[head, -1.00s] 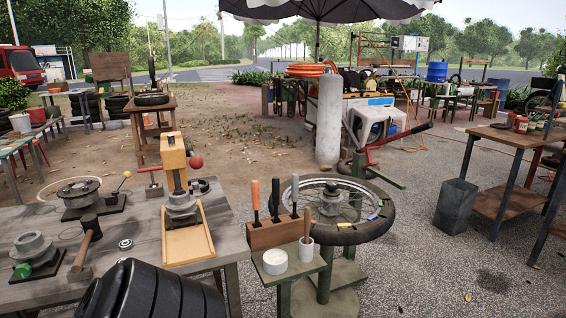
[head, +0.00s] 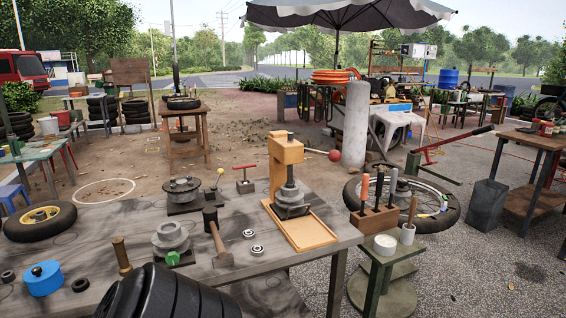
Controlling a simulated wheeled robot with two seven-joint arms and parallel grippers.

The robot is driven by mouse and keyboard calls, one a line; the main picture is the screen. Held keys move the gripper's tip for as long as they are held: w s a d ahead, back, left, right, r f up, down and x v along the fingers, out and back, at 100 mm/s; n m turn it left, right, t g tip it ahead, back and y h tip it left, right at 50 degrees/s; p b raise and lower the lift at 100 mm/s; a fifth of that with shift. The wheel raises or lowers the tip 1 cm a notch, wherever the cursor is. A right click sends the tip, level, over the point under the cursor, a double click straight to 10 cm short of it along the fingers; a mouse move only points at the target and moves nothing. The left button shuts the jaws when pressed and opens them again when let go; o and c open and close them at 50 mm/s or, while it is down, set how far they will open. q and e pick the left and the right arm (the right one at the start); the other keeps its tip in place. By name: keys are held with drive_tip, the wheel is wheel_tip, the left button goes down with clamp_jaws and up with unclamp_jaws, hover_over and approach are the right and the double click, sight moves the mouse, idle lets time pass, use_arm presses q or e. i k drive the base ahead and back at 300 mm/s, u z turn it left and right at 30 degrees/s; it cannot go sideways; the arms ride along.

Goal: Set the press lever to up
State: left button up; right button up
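The press (head: 287,150) stands on the grey wooden workbench (head: 340,232). It has an orange-yellow upright frame, a dark metal ram and a yellow tray (head: 305,232) at its foot. Its lever, a thin rod ending in a red ball (head: 334,155), sticks out to the right from near the top of the frame. The rod looks about level, tipping slightly down toward the ball. Neither gripper is in view. A black ribbed shape at the bottom edge seems to be part of my own arm. Nothing touches the lever.
A mallet (head: 216,238), a grey hub part (head: 170,238), bearings and a blue pot (head: 43,278) share the bench. A tool block (head: 373,219) and a tyre (head: 440,205) stand close to the right. The bench between mallet and press is mostly clear.

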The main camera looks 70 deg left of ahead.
sight(334, 156)
drive_tip(key=k, duration=0.3)
drive_tip(key=u, duration=1.05)
